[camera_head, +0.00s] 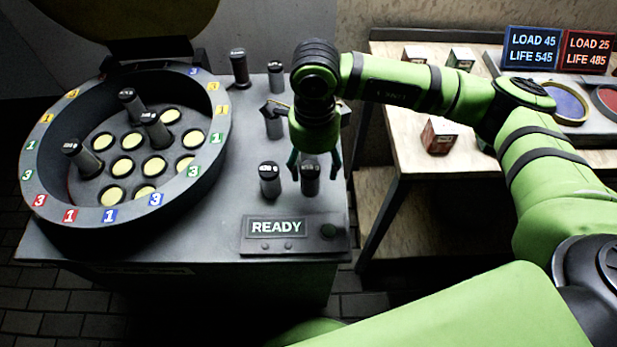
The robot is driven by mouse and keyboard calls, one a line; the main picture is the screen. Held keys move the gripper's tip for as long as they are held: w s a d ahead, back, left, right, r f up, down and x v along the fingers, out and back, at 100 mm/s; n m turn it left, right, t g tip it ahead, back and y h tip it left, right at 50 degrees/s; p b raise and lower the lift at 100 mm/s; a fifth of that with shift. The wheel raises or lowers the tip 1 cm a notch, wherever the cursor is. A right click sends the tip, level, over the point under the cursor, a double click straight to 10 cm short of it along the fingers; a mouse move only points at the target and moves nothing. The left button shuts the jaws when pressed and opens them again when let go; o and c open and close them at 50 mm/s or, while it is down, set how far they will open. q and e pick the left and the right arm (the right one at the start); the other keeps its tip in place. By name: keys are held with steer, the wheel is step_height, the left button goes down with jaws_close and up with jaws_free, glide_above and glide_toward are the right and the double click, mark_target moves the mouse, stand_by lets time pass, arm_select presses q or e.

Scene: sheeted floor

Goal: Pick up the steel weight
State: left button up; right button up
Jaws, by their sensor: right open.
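Several dark cylindrical weights with pale labelled tops stand on the grey console (215,225). One weight (310,181) stands upright at the front, under and between the fingers of my right gripper (314,170). The gripper points down, open, with its fingers either side of this weight's top; I cannot tell if they touch it. A second weight (269,183) stands just left. Others are a weight behind the gripper (274,122), partly hidden, one further back (276,80) and a taller one (239,68). I cannot tell which is steel. My left gripper is out of view.
A round drum (47,152) with numbered rim tags holds yellow pads and several dark cylinders (82,158). A READY panel (276,227) is at the console front. A wooden table (408,150) at right carries small boxes (440,136) and two LOAD/LIFE displays (531,48).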

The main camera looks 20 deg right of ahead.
mark_target(310, 180)
steer(key=shift+s+a+f+p, duration=0.1)
steer(key=shift+f+p, duration=0.25)
steer(key=shift+f, duration=0.3)
steer(key=f, duration=0.1)
steer(key=f+p, duration=0.1)
steer(key=f, duration=0.2)
steer(key=shift+w+a+f, duration=0.2)
steer(key=shift+w+f, duration=0.15)
steer(key=shift+f, duration=0.45)
jaws_close()
steer(key=shift+r, duration=0.1)
